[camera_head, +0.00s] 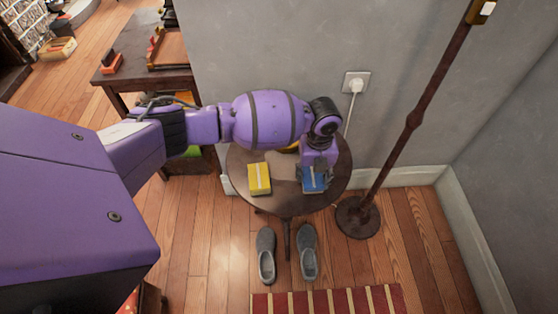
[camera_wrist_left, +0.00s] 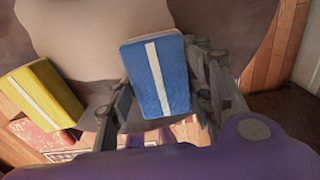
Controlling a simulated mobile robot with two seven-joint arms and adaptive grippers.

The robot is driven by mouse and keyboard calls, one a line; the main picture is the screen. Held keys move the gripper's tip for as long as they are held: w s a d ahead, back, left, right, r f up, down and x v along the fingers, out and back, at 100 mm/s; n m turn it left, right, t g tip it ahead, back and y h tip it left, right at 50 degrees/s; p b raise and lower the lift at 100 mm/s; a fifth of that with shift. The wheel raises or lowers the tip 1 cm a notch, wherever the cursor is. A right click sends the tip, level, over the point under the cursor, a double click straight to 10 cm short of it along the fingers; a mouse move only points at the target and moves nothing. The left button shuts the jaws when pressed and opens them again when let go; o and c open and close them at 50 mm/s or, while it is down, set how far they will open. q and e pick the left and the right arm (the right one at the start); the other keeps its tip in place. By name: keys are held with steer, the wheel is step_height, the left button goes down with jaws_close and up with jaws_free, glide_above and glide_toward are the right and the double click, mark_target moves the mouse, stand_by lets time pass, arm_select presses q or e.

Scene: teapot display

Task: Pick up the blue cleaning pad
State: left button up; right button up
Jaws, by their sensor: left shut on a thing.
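The blue cleaning pad (camera_head: 315,181) with a pale stripe is at the right part of the small round table (camera_head: 240,176), under the end of my left arm. My left gripper (camera_head: 313,173) comes down on it from above. In the left wrist view the blue pad (camera_wrist_left: 158,78) sits between the two fingers of my left gripper (camera_wrist_left: 160,92), which is shut on it. I cannot tell whether the pad still touches the table. My right gripper is not in view.
A yellow pad (camera_head: 259,179) with a pale stripe lies on the table, left of the blue one. A brown floor lamp (camera_head: 358,215) stands close at the right. Grey shoes (camera_head: 266,255) and a striped rug (camera_head: 330,300) are in front. A grey wall is behind.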

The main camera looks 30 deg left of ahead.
arm_select(q)
steer(key=shift+w+r, duration=0.15)
steer(key=shift+r, duration=0.1)
steer(key=shift+r, duration=0.6)
steer(key=s+r, duration=0.1)
steer(key=r, duration=0.1)
steer(key=s+d+r+p, duration=0.1)
steer(key=r, duration=0.1)
steer(key=s+r, duration=0.2)
steer(key=shift+d+r, duration=0.15)
steer(key=shift+r, duration=0.25)
steer(key=s+d+r, duration=0.1)
steer(key=s+r, duration=0.1)
steer(key=s, duration=0.3)
steer(key=s+d+r+p, duration=0.1)
steer(key=s+r, duration=0.1)
steer(key=s, duration=0.2)
steer(key=shift+s+d+r, duration=0.3)
steer(key=shift+s, duration=0.05)
